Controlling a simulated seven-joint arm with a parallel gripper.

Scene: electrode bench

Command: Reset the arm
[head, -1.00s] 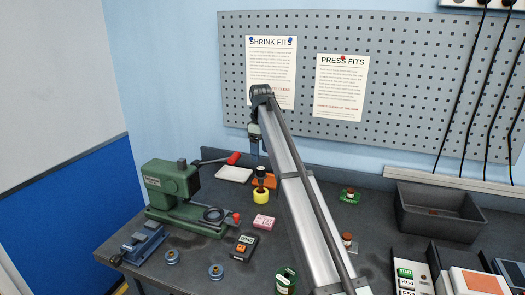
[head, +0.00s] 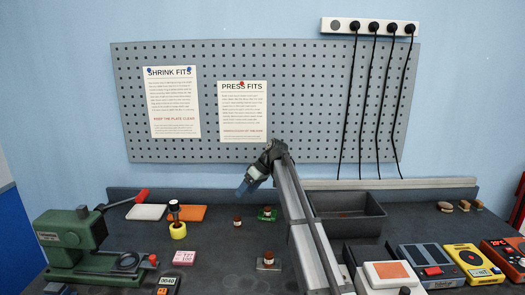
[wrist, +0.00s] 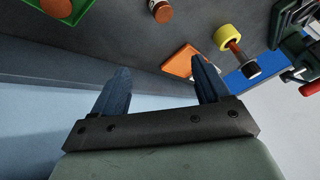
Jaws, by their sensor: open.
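My arm reaches up over the bench from the bottom of the head view, and my gripper (head: 243,192) hangs at its end in front of the pegboard's lower edge. In the wrist view my gripper (wrist: 160,85) has its two dark blue fingers wide apart with nothing between them. It is above the bench, clear of the objects there. The fingers are small and partly merged in the head view.
A green press (head: 75,243) stands at left with a red-tipped lever. A yellow ring tool (head: 178,230), an orange mat (head: 188,213) and a white mat (head: 146,212) lie near it. A dark bin (head: 347,215) and several boxed devices (head: 425,263) fill the right.

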